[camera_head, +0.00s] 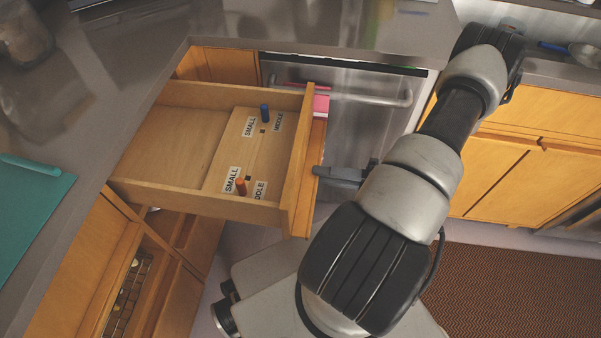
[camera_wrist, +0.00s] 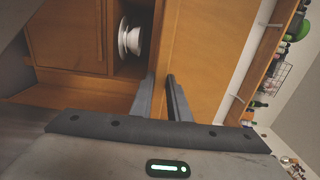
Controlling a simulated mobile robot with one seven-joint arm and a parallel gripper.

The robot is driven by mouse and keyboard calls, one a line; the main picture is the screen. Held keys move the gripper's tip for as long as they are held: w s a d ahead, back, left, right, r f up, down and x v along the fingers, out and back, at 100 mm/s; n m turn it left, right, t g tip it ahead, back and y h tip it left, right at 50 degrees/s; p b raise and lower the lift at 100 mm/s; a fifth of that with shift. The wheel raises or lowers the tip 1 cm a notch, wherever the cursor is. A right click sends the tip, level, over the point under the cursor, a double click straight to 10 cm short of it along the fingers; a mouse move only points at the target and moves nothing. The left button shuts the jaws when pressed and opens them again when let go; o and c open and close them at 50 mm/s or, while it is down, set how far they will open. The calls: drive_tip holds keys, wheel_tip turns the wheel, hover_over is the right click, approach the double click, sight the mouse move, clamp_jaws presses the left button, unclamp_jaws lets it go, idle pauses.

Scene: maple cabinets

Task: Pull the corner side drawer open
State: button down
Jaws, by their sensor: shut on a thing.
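The corner side drawer (camera_head: 297,175) is pulled out from the cabinet in the head view. Its light wood interior and a lower divider panel with labels show from above. My gripper (camera_head: 321,172) is at the outer side of the drawer's front panel. In the wrist view, my gripper (camera_wrist: 160,80) has its two dark fingers close together against wood.
A steel dishwasher (camera_head: 375,95) with a bar handle stands behind the drawer. A grey counter (camera_head: 85,125) runs along the left. An open lower cabinet (camera_head: 125,285) is below. White dishes (camera_wrist: 130,38) sit in a cubby. A brown mat (camera_head: 515,290) lies on the floor at right.

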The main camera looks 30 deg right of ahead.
drive_tip(key=v, duration=0.3)
drive_tip(key=c, duration=1.7)
unclamp_jaws()
drive_tip(key=shift+a, duration=0.1)
drive_tip(key=v, duration=1.7)
drive_tip(key=shift+s, duration=0.1)
